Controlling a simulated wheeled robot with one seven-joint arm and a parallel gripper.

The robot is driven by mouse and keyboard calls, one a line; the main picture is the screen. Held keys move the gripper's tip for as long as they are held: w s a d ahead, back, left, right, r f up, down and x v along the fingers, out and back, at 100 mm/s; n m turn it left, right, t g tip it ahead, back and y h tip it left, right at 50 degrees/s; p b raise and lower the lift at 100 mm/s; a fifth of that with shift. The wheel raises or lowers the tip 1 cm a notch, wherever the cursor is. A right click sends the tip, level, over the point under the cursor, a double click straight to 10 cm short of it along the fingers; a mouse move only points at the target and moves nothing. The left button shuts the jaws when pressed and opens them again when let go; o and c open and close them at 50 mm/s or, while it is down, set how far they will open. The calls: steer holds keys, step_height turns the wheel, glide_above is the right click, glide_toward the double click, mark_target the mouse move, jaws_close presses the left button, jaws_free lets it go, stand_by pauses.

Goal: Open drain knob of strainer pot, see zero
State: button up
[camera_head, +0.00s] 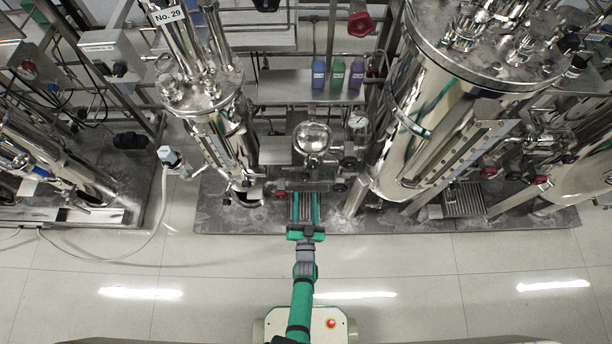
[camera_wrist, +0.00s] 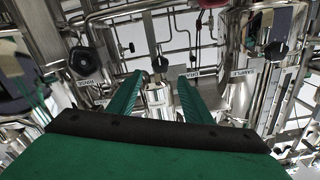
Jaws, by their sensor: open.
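My gripper (camera_head: 305,204) is open and empty, its two green fingers pointing at the pipework under a small round steel vessel (camera_head: 312,138), which may be the strainer pot. In the wrist view my gripper (camera_wrist: 160,78) has a black knob (camera_wrist: 160,64) ahead, in line with the gap between the fingertips. A steel cylindrical body (camera_wrist: 158,97) shows below that knob, between the fingers. A label reading like "DRAIN" (camera_wrist: 205,72) is just right of the right fingertip. I cannot tell which knob it belongs to, nor read any knob's setting.
A large tank (camera_head: 425,140) and a slimmer vessel (camera_head: 222,135) flank my gripper. Bottles (camera_head: 337,76) stand behind. The floor in front is clear.

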mark_target(306, 179)
steer(key=w, duration=1)
steer(key=shift+d, duration=0.1)
steer(key=shift+a, duration=0.2)
steer(key=c, duration=1.1)
steer(key=shift+d, duration=0.2)
